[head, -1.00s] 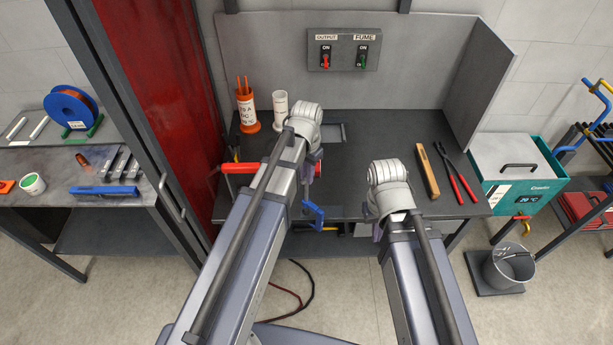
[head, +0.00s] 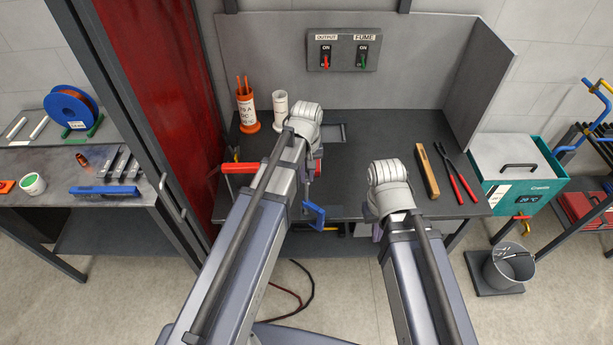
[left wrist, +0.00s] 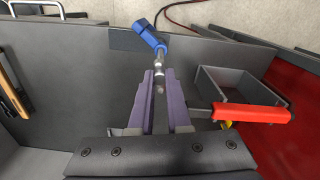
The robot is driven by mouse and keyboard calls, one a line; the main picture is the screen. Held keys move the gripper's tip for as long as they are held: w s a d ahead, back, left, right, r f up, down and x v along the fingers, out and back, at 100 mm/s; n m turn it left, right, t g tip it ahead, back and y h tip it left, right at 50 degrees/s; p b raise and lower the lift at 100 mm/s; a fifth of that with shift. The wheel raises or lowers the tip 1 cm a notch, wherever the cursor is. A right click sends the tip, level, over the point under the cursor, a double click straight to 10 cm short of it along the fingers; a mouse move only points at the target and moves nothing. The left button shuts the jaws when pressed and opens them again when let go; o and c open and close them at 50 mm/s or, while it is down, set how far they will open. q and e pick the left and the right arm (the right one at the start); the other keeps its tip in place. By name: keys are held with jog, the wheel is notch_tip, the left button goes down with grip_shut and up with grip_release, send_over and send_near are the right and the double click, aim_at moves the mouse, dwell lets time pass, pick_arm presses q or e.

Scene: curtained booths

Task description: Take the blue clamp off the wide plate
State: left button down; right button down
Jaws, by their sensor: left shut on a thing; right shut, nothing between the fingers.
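The blue clamp (head: 315,215) is at the front edge of the dark bench. In the left wrist view the blue clamp (left wrist: 150,36) has a silver shaft running back between my purple fingers. My left gripper (left wrist: 159,78) is shut on it by this shaft. The wide plate looks to be the thin dark rectangle (left wrist: 122,41) beside the clamp's blue part; I cannot tell whether they touch. My left gripper's fingers are mostly hidden by my arm in the head view. My right gripper (head: 377,232) is shut and empty by the bench's front edge, mostly hidden by its arm.
A red-handled clamp (left wrist: 255,112) lies close to my left gripper, by a grey tray (left wrist: 232,82). An orange holder (head: 247,112) and a white cup (head: 280,110) stand at the back left. A wooden bar (head: 427,172) and red-handled pliers (head: 458,175) lie on the right.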

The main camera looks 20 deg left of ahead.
aim_at(307, 177)
pick_arm(q)
jog(key=shift+n, duration=0.9)
jog(key=n, duration=1.1)
jog(key=shift+n, duration=0.3)
jog(key=c, duration=0.8)
grip_release()
jog(key=shift+r, duration=0.15)
notch_tip(307, 177, up, 8)
jog(key=p, duration=0.8)
jog(key=shift+f, duration=0.2)
